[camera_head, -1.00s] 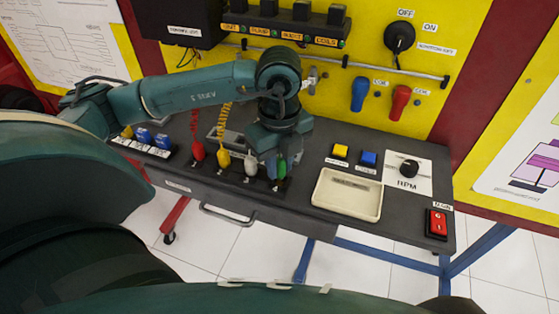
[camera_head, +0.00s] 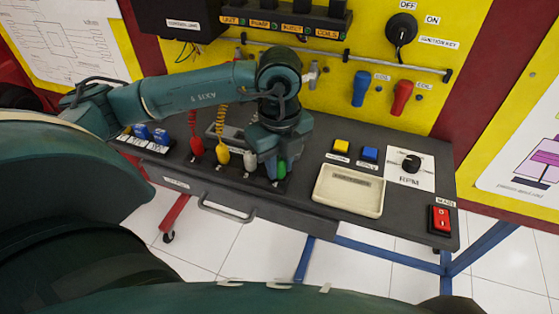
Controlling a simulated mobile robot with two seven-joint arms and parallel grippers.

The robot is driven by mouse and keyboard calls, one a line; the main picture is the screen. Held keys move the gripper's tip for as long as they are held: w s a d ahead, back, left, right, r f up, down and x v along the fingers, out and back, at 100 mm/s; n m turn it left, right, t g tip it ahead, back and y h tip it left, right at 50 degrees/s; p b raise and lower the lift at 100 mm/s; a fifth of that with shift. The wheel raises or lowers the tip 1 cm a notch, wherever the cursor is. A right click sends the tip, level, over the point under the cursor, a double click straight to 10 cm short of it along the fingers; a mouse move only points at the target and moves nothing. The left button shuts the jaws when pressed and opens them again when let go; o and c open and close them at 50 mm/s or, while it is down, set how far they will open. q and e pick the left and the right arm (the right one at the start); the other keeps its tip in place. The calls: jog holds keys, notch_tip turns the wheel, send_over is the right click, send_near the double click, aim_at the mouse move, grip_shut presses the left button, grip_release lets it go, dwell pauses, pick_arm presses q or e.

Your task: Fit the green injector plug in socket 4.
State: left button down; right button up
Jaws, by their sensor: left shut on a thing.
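The green injector plug (camera_head: 282,169) is at the right end of the dark socket strip on the bench. My left gripper (camera_head: 274,168) points down over that end and is shut on the green plug. The plug's lower end meets or hovers just above the strip; I cannot tell if it is seated. To its left stand the white plug (camera_head: 250,160), the yellow plug (camera_head: 222,157) and the red plug (camera_head: 197,148). Socket 4 itself is hidden under the plug and gripper. My right gripper is not in view.
An empty cream tray (camera_head: 347,191) lies right of the strip. Behind it are a yellow button (camera_head: 342,146) and a blue button (camera_head: 370,154). The RPM knob (camera_head: 411,163) and red main switch (camera_head: 441,219) are further right. Blue switches (camera_head: 160,136) stand at left.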

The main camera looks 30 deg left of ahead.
pick_arm(q)
jog(key=shift+f, duration=0.15)
jog(key=c, duration=1.5)
grip_release()
jog(key=shift+r+p, duration=1.95)
jog(key=shift+r, duration=0.9)
jog(key=shift+r+p, duration=0.65)
jog(key=shift+r, duration=0.25)
jog(key=shift+o, duration=0.5)
jog(key=o, duration=0.5)
